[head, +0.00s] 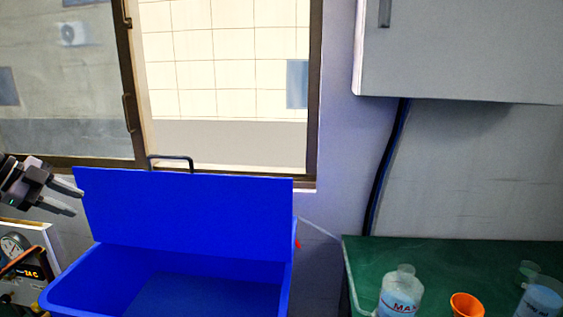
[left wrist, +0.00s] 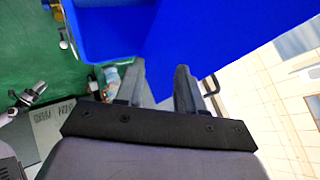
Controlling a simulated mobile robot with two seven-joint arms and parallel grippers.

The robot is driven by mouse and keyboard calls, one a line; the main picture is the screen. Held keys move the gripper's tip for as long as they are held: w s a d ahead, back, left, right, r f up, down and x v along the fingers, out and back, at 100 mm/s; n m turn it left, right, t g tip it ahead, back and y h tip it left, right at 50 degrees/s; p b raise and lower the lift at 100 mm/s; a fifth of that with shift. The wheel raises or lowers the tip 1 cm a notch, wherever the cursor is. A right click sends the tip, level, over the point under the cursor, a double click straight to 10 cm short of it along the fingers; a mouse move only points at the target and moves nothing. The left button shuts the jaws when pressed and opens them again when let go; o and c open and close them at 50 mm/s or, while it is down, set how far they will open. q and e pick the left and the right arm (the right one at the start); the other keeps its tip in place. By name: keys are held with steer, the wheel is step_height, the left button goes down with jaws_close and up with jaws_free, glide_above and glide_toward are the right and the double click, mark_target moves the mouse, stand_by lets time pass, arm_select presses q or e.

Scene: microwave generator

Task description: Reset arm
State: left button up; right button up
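My left gripper (head: 78,202) is at the left edge of the head view, beside the left edge of a raised blue lid (head: 190,210). Its two fingers are apart with nothing between them. In the left wrist view the same open gripper (left wrist: 157,80) points toward the blue lid (left wrist: 215,35). My right gripper is in neither view.
An open blue box (head: 70,292) stands below the lid, its inside looking empty. A gauge device (head: 15,250) with a lit display is below my left gripper. A green table (head: 450,255) at right holds a bottle (head: 402,290) and an orange cup (head: 466,304). A wall cabinet (head: 460,50) hangs above.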

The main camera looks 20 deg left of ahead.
arm_select(q)
steer(key=s+f+n+t+h, duration=0.1)
steer(key=s+f+n, duration=0.15)
steer(key=f, duration=0.35)
steer(key=s+f+n+h, duration=0.1)
steer(key=s+f, duration=0.2)
steer(key=f, duration=0.3)
steer(key=s+d+f+n+t+h, duration=0.1)
steer(key=s+d+f+n+t, duration=0.15)
steer(key=s+d+f, duration=0.6)
steer(key=s+d+f+n+t+h, duration=0.15)
steer(key=d+f+n, duration=0.25)
steer(key=f, duration=1)
steer(key=s+d+f+n+t+y, duration=0.2)
steer(key=d+f+n, duration=0.4)
steer(key=d, duration=0.7)
steer(key=w+d+r+m+g+y, duration=0.1)
steer(key=d+m+g+y, duration=0.1)
steer(key=d, duration=0.7)
steer(key=w+d+r+m+g+y, duration=0.1)
steer(key=d+r+g+y, duration=0.1)
steer(key=d, duration=0.7)
steer(key=shift+w+r+m+g+y, duration=0.25)
steer(key=shift+w+m+g+y, duration=0.05)
steer(key=shift+m+y, duration=0.15)
